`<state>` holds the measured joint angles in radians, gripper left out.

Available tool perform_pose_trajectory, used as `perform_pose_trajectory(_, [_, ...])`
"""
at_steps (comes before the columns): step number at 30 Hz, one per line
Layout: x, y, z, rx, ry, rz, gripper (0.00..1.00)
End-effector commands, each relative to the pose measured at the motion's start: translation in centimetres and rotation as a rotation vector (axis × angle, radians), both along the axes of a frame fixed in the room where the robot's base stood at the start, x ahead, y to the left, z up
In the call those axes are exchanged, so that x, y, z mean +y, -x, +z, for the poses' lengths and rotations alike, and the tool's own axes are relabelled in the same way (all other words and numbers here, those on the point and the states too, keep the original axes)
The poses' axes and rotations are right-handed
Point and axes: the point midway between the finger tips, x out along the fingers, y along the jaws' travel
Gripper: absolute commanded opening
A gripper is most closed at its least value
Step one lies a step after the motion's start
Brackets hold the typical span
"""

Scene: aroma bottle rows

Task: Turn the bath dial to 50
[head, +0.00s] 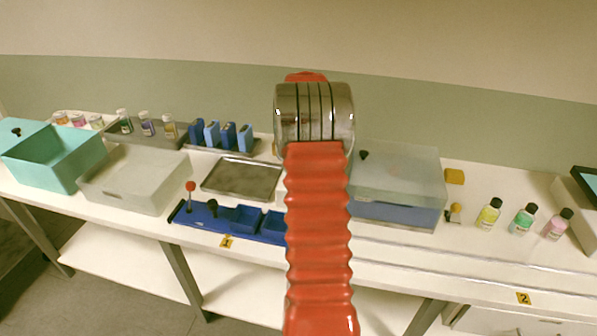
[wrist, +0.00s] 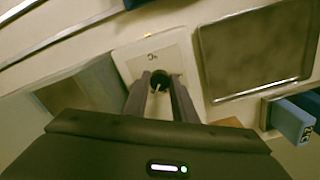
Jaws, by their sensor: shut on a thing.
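In the wrist view, a pale square panel (wrist: 153,56) carries a small dark mark and a round black dial knob (wrist: 160,77). My gripper (wrist: 160,88) points down at it, with its two dark fingers closed on either side of the knob. The dial's pointer and any scale numbers cannot be read. In the head view my red arm covers the dial and the gripper. A box with a translucent lid and blue lower part (head: 398,208), which looks like the bath, stands just right of the arm.
A metal tray (head: 241,180) lies left of the arm, with blue holders (head: 229,137) behind it and a blue rack (head: 213,222) in front. A grey lidded box (head: 133,181) and teal bin (head: 52,158) stand farther left. Bottles (head: 489,213) stand at right. The front right counter is clear.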

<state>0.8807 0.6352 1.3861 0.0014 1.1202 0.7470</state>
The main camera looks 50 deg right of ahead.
Motion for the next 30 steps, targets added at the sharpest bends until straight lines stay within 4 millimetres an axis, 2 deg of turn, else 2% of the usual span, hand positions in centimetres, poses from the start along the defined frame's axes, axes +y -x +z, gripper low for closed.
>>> perform_pose_trajectory(16, [-0.31,0.47,-0.14,0.007,0.003,-0.040,0.02])
perform_pose_trajectory(17, [-0.31,0.48,-0.14,0.007,0.003,-0.040,0.26])
perform_pose_trajectory(24, [-0.19,0.29,-0.08,0.004,0.002,-0.038,0.43])
perform_pose_trajectory(30, [-0.13,0.18,-0.04,0.002,0.001,-0.037,0.43])
